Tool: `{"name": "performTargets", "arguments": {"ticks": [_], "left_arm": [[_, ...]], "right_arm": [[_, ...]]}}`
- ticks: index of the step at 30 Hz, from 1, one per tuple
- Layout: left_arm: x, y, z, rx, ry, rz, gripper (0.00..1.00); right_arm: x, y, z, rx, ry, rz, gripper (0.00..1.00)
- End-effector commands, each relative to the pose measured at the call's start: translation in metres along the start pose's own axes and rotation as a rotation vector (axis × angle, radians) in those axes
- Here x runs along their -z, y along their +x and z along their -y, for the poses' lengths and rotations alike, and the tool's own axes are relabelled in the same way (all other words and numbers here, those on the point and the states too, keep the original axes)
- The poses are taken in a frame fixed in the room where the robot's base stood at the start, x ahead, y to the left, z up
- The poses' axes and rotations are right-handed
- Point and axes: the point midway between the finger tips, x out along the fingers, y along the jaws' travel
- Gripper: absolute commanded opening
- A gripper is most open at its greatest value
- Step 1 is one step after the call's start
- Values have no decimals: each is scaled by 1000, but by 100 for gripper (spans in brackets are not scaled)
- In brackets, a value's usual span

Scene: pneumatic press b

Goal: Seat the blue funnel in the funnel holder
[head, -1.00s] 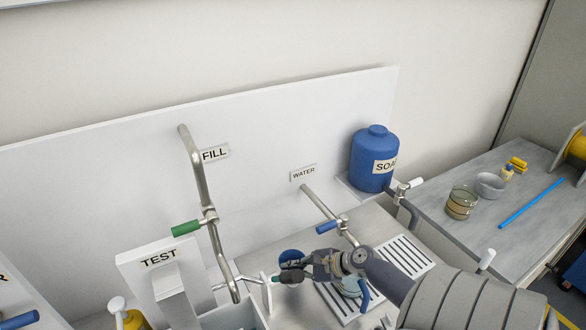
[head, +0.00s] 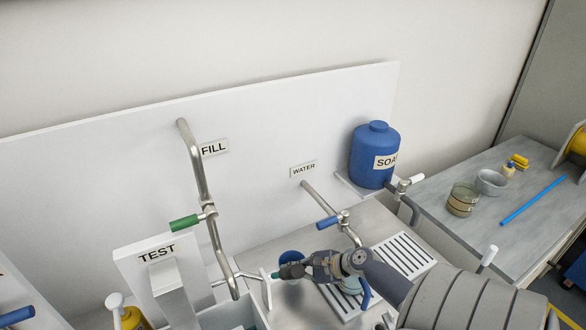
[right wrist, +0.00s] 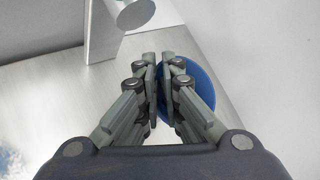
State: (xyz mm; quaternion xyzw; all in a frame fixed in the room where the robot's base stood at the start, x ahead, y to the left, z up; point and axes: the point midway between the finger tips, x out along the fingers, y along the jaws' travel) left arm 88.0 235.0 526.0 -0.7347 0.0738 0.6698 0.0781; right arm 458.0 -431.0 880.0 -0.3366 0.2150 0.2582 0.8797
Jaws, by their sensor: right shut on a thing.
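The blue funnel (head: 291,256) shows in the head view as a small blue round shape at my right gripper (head: 283,271). In the right wrist view, the blue funnel (right wrist: 206,82) is a round blue rim partly hidden behind the fingers. My right gripper (right wrist: 157,80) is shut on the funnel. A small pale upright stand (head: 266,292) is just left of the gripper, beside the basin; it may be the funnel holder, but I cannot tell for sure. The funnel appears apart from it. My left gripper is not in view.
The FILL pipe (head: 201,180) with a green handle hangs at the left. The WATER tap (head: 329,212) and blue soap tank (head: 374,158) are behind my right arm. A slotted drain tray (head: 404,257) lies at the right. A basin (head: 228,313) is in front.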

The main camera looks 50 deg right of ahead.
Motion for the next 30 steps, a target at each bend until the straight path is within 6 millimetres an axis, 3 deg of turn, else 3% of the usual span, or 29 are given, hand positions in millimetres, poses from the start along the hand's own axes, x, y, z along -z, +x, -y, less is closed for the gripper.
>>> {"name": "performTargets", "arguments": {"ticks": [6, 9, 10, 22, 30], "left_arm": [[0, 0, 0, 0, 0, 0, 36], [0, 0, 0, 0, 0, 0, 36], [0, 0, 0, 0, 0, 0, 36], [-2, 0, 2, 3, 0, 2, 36], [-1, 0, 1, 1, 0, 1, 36]], "right_arm": [[1, 0, -1, -2, 1, -2, 0], [1, 0, -2, -2, 2, -2, 26], [1, 0, -2, -2, 2, -2, 30], [2, -5, -1, -2, 1, -3, 30], [2, -50, -2, -3, 1, -5, 30]]}}
